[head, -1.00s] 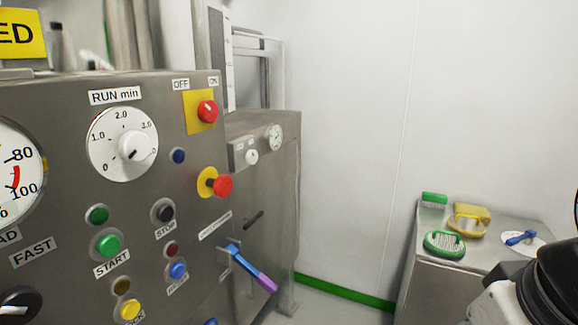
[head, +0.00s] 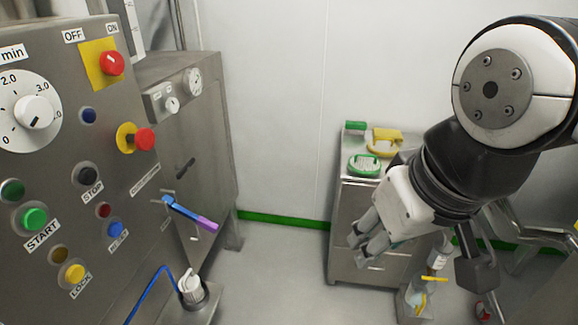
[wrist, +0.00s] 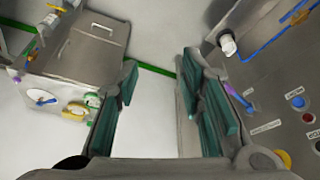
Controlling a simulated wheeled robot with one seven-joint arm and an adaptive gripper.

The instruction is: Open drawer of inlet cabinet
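A tall grey steel cabinet (head: 200,135) with a dial and a round gauge stands at the back left, partly hidden by the control panel. A black handle (head: 185,167) is on its front, with a blue and purple lever (head: 190,213) in front of it. A low steel cabinet (head: 345,225) stands right of centre; it also shows at the upper left in the wrist view (wrist: 60,68). No label tells me which is the inlet cabinet. My gripper (head: 365,248) is in front of the low cabinet. In the wrist view my gripper (wrist: 160,85) is open and empty.
The control panel (head: 60,165) with buttons and knobs fills the left. A green brush (head: 364,165) and a yellow brush (head: 384,141) lie on the low cabinet. A white fitting (head: 191,287) with a blue hose stands at lower left. The floor between is clear.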

